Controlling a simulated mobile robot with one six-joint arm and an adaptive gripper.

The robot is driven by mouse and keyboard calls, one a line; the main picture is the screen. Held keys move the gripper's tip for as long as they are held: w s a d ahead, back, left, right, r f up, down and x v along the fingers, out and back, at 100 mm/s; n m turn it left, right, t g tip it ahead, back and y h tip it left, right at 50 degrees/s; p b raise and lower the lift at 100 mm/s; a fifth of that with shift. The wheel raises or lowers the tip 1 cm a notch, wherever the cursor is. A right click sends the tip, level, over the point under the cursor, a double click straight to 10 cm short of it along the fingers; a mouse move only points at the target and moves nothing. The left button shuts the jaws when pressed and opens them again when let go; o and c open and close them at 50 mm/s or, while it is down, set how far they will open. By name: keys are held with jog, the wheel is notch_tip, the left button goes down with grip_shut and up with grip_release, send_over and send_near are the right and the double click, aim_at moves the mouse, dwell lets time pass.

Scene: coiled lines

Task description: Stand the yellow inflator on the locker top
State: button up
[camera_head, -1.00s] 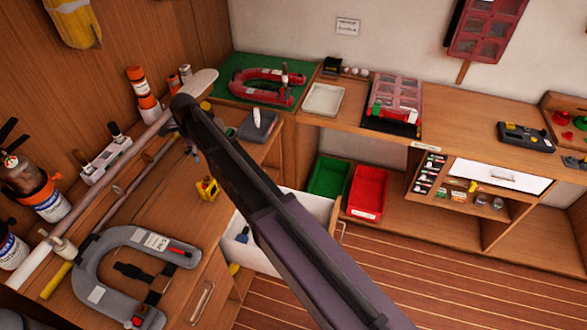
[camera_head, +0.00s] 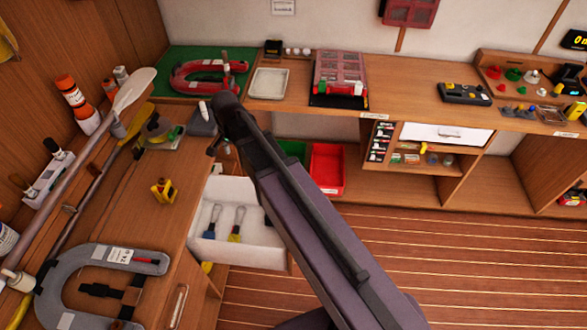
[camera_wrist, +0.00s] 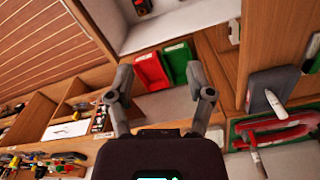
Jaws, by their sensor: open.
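A small yellow and black object (camera_head: 163,190) sits on the wooden locker top (camera_head: 150,225) at the left in the head view. It may be the yellow inflator, but it is too small to tell. My gripper shows in the wrist view (camera_wrist: 159,78), with its two fingers wide apart and nothing between them. In the head view my arm crosses the middle, and its end is above the back right corner of the locker top, beyond the yellow object and apart from it. The fingers are hard to make out there.
An open white drawer (camera_head: 270,250) below the locker top holds blue- and yellow-handled tools. A grey horseshoe-shaped item (camera_head: 65,295) lies at the near left. A paddle (camera_head: 134,88) and poles lie along the left side. A red bin (camera_head: 327,168) stands under the back counter.

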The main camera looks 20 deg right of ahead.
jog(key=s+d+n, duration=0.8)
jog(key=s+d, duration=0.3)
jog(key=d, duration=0.4)
jog(key=shift+s+d, duration=0.15)
jog(key=shift+s, duration=0.1)
jog(key=shift+f, duration=0.15)
notch_tip(320, 180, down, 4)
jog(key=b, duration=0.4)
jog(key=shift+c, duration=0.8)
